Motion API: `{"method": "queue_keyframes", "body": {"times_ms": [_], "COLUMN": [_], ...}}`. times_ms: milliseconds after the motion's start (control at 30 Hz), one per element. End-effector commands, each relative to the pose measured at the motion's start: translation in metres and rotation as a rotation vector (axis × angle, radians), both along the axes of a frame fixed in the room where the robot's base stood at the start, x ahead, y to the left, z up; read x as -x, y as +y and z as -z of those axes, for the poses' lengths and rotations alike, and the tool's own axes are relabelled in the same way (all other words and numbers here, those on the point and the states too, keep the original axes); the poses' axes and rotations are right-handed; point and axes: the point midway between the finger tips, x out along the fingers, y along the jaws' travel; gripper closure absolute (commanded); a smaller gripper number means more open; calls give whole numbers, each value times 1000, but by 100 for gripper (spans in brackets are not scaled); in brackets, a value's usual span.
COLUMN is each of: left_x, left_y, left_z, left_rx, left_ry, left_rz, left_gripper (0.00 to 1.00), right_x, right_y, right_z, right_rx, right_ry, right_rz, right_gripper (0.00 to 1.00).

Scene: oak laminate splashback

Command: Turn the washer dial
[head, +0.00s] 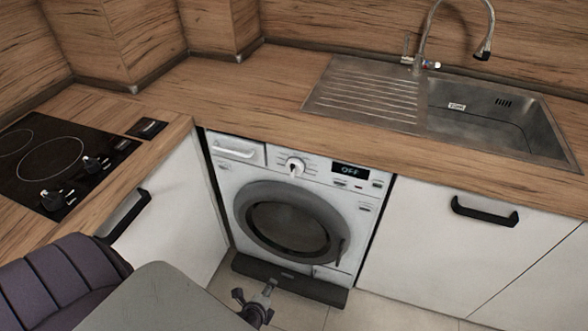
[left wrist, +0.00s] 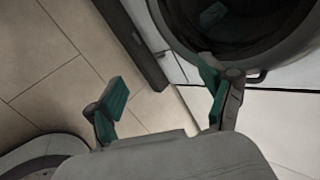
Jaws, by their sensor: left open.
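The white washer (head: 357,238) stands under the counter in the head view, its round dark door closed. Its pale round dial (head: 295,166) sits on the upper panel, left of a black display (head: 350,171) that reads OFF. My left gripper (head: 254,293) is low in front of the washer's left side, well below the dial and apart from it. The left wrist view shows the gripper (left wrist: 162,88) open and empty, fingers wide apart, with the floor and the washer's lower door beyond. The dial is not visible in that view. My right gripper is not in view.
A wooden counter (head: 240,95) overhangs the washer. A black hob (head: 55,165) with knobs is at left, above a white cabinet with a black handle (head: 125,213). A steel sink (head: 480,115) and another handled cabinet (head: 430,240) are at right. Tiled floor (head: 380,308) is free in front.

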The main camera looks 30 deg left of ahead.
Motion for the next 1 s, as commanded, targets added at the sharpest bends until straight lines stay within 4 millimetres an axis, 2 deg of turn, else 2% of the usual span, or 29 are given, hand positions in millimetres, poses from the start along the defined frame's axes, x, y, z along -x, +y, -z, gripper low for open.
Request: {"method": "queue_keyframes", "body": {"times_ms": [33, 100, 200, 300, 400, 500, 667, 1000], "left_x": [-30, -64, -97, -115, -123, -128, -143, -211], "left_y": [9, 19, 28, 31, 31, 32, 36, 57], "left_z": [-39, -92, -163, -220, -258, -277, -283, -282], "left_rx": [-147, -374, -675, -918, -1082, -1166, -1190, -1184], "left_ry": [-69, -148, -236, -292, -321, -334, -338, -337], "left_rz": [98, 221, 339, 402, 431, 441, 442, 442], "left_gripper": [18, 18, 18, 18, 18, 18, 18, 18], "right_x": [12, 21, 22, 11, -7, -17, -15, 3], "right_y": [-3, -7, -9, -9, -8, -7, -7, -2], "right_z": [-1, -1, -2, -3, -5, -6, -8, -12], "right_rx": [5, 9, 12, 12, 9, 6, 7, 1], "right_ry": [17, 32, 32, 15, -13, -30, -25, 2], "right_rz": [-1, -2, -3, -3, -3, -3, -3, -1], "right_gripper": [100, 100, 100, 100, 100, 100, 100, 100]}}
